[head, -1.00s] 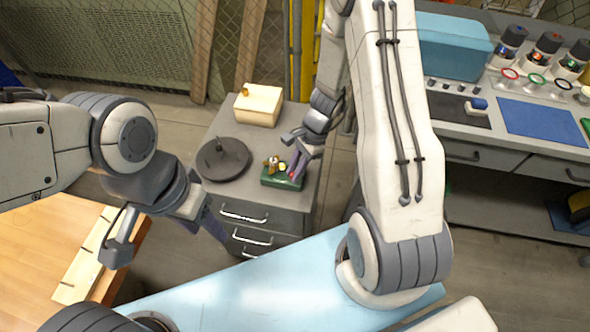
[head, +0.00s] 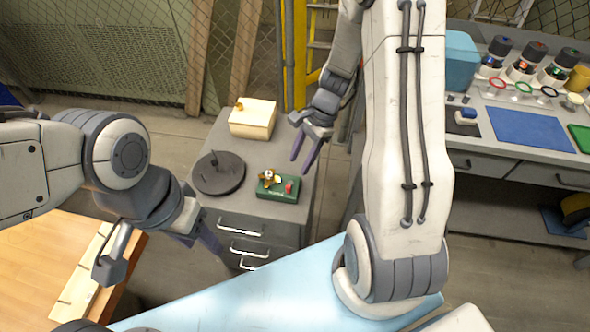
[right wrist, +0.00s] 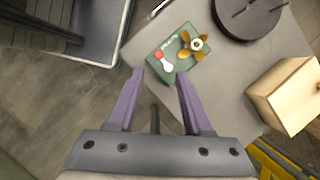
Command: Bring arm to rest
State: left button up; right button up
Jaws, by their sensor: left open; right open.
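My right gripper (head: 306,157) is open and empty in the head view, in the air at the right edge of the grey drawer cabinet (head: 233,227). In the right wrist view its two purple fingers (right wrist: 158,80) are spread with nothing between them. A green box (head: 278,190) with a brass propeller (head: 268,177) and a red knob on top lies on the cabinet, left of this gripper and apart from it. It also shows in the right wrist view (right wrist: 182,67), beyond the fingertips. My left gripper (head: 205,245) is low at the left, partly hidden behind its own wrist.
A dark round disc with a post (head: 218,175) and a cream box (head: 253,118) also stand on the cabinet. A workbench with a blue mat (head: 532,131) is at the right. A wooden table (head: 40,262) is at lower left. Floor shows between cabinet and bench.

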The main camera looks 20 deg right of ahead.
jog(key=shift+v, duration=0.75)
jog(key=s+a+r+n+h, duration=0.1)
jog(key=s+a+r+n, duration=0.25)
jog(key=a+n, duration=0.2)
jog(key=s+a+r+n+h, duration=0.1)
jog(key=s+a+r+n, duration=0.2)
jog(key=a+r+n, duration=0.3)
jog(key=s+a+r+n, duration=0.2)
jog(key=s+n, duration=0.4)
jog(key=s+a+r+n+h, duration=0.1)
jog(key=s+a+n, duration=0.2)
jog(key=s+n, duration=0.3)
jog(key=shift+s+r+t, duration=0.25)
jog(key=shift+r+t, duration=0.05)
jog(key=shift+r, duration=0.1)
jog(key=shift+a, duration=0.1)
